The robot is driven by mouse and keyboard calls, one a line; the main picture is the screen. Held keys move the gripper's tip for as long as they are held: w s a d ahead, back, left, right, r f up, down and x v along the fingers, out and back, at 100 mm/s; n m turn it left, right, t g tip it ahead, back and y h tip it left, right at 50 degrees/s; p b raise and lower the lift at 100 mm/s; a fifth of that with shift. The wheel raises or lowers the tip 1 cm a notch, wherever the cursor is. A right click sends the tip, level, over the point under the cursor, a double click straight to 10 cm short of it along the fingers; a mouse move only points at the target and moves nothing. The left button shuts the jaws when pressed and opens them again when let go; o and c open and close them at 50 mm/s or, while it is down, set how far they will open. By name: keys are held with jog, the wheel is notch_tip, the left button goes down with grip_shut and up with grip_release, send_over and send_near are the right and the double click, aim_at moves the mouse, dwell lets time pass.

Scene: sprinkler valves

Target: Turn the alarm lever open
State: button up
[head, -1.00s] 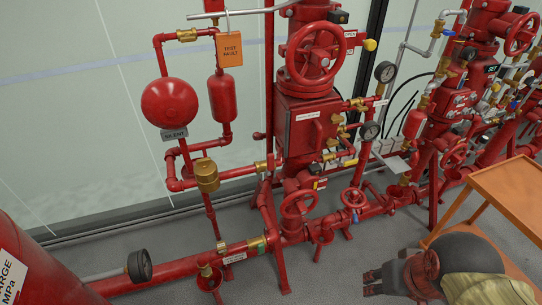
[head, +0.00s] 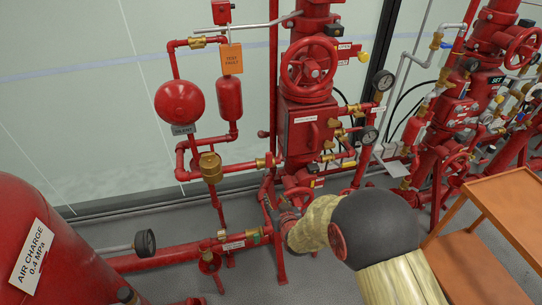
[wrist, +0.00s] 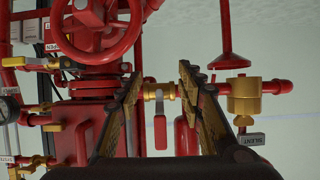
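The brass valve with a red lever (wrist: 149,123) sits on the red pipe between the brass cylinder (wrist: 243,98) and the red valve box. The wrist view is upside down, and the lever runs across the pipe's line there. In the head view the brass valve (head: 263,163) is small and its lever is hard to make out. My gripper (wrist: 160,76) is open and empty. Its two fingers frame the valve and lever in the wrist view, with the lever beyond and between them; the remaining distance is unclear. In the head view my arm partly hides the gripper.
A red handwheel (wrist: 97,35) is close beside the gripper. The red bell (head: 180,102) and hanging orange tag (head: 230,58) are above left. A red air tank (head: 50,245) stands front left, an orange cart (head: 500,210) at right.

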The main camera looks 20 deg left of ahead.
aim_at(269, 156)
jog(key=w+a+r+t+y, duration=0.1)
jog(key=w+r+t+y, duration=0.1)
jog(key=r, duration=0.4)
jog(key=w+a+r+t+y, duration=0.1)
jog(key=w+r+t, duration=0.15)
jog(key=r, duration=0.35)
jog(key=x, duration=0.3)
jog(key=b+x, duration=0.1)
jog(key=x, duration=0.3)
jog(key=shift+s+r, duration=0.1)
jog(key=shift+r, duration=0.15)
jog(key=shift+c, duration=0.6)
jog(key=c, duration=0.7)
grip_shut()
